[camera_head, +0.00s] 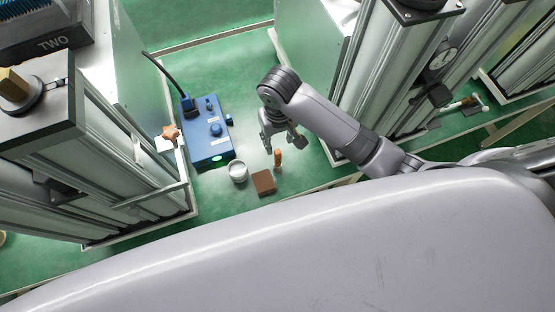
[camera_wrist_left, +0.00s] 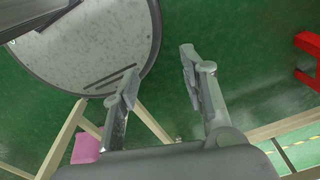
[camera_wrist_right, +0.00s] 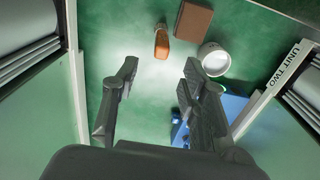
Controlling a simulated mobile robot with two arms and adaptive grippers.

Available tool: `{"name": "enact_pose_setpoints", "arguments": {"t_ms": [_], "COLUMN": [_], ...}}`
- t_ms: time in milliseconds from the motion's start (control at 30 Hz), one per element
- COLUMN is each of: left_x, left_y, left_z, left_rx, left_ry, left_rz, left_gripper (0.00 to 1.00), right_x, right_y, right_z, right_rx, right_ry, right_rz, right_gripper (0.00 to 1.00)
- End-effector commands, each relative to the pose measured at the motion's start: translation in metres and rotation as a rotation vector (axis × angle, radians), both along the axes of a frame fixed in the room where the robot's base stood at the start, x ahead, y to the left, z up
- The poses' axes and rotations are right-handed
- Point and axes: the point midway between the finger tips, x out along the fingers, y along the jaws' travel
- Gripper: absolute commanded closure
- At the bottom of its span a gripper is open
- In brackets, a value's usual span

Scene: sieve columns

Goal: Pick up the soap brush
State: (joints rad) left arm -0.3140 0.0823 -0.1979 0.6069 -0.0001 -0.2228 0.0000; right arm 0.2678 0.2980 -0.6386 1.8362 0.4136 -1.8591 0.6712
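A small upright orange-brown piece (camera_head: 278,158), which looks like the soap brush, stands on the green bench just beyond my right gripper's fingertips. In the right wrist view the brush (camera_wrist_right: 162,42) is straight ahead of the gap between the fingers, not touching them. My right gripper (camera_head: 284,145) is open and empty above the bench; its spread fingers also show in the right wrist view (camera_wrist_right: 161,70). My left gripper (camera_wrist_left: 160,70) is open and empty, above the floor near a round grey disc; it is not in the head view.
A brown block (camera_head: 263,182) and a white cup (camera_head: 238,171) stand close to the brush. A blue box (camera_head: 207,130) with knobs and a cable is left of them. Tall metal column units flank the bench gap on both sides. A white-handled tool (camera_head: 461,103) lies far right.

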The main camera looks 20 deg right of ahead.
Motion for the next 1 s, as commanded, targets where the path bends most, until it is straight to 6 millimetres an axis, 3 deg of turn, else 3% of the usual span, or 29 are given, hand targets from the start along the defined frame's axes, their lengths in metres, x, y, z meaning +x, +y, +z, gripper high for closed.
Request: {"name": "enact_pose_setpoints", "arguments": {"t_ms": [133, 400, 700, 1000], "left_x": [0.008, 0.032, 0.021, 0.016], "left_y": [-0.001, -0.004, -0.005, -0.005], "left_z": [0.007, 0.016, 0.027, 0.026], "left_rx": [-0.002, -0.007, -0.007, -0.006], "left_ry": [-0.013, -0.049, -0.033, -0.025], "left_rz": [0.000, -0.001, -0.003, -0.002], "left_gripper": [0.60, 0.60, 0.60, 0.60], "right_x": [-0.001, -0.001, -0.002, -0.001], "right_y": [0.000, 0.001, 0.003, 0.003], "right_z": [-0.022, -0.040, -0.079, -0.084], "right_rx": [-0.001, -0.002, -0.001, 0.000], "right_ry": [0.002, 0.003, 0.002, 0.000], "right_rz": [0.000, 0.001, 0.000, 0.001], "right_gripper": [0.60, 0.60, 0.60, 0.60]}}
